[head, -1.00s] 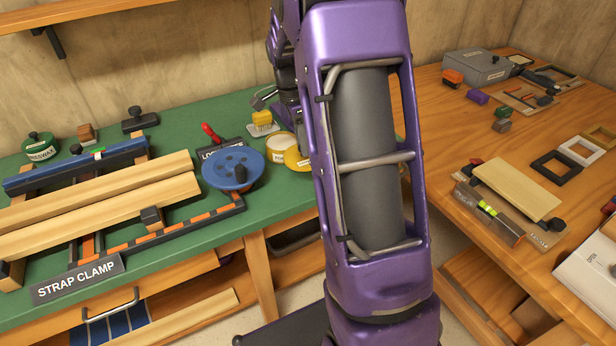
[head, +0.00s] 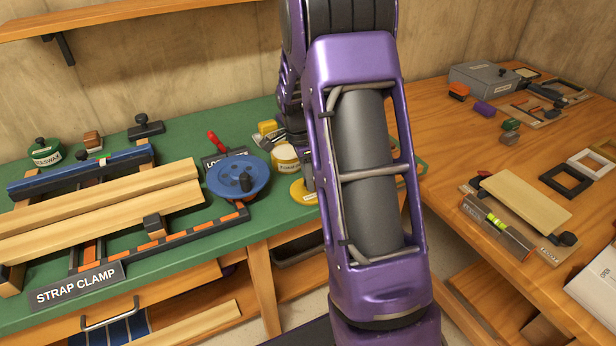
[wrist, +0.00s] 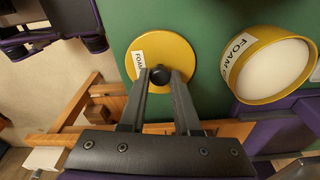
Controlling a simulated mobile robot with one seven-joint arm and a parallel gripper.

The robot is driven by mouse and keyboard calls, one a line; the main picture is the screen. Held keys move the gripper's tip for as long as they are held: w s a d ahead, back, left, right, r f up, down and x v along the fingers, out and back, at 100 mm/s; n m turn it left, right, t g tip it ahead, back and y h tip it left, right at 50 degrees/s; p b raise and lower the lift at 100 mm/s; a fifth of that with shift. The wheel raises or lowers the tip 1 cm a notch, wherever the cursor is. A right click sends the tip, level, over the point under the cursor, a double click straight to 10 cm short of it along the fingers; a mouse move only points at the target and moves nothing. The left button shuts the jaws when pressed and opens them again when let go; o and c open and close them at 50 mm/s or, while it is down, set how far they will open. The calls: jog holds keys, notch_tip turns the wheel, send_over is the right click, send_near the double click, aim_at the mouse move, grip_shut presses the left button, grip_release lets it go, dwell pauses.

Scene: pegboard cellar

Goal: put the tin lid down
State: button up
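The tin lid (wrist: 160,50) is a yellow disc with a black knob and a white label in the wrist view. My gripper (wrist: 160,73) has a finger on each side of the knob and looks shut on it. The lid lies level over the green bench top near its front edge; whether it touches is unclear. In the head view the lid (head: 303,192) is partly hidden by my arm, and the fingers are hidden. The open yellow tin (wrist: 272,65), with pale contents, stands apart to the lid's right in the wrist view. The tin also shows in the head view (head: 285,158).
A blue round device (head: 238,176) with a red handle sits left of the tin. A strap clamp (head: 110,210) with wooden boards fills the left of the green bench (head: 215,235). A wooden bench (head: 440,130) with tools stands right.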

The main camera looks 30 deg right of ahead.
aim_at(303, 191)
jog(key=o, duration=0.4)
jog(key=r, duration=0.4)
jog(key=a+r+p, duration=0.1)
jog(key=r, duration=0.3)
jog(key=r+p, duration=0.1)
jog(key=r, duration=0.3)
jog(key=shift+w+a+r, duration=0.1)
jog(key=shift+a+r, duration=0.05)
jog(key=shift+a, duration=0.05)
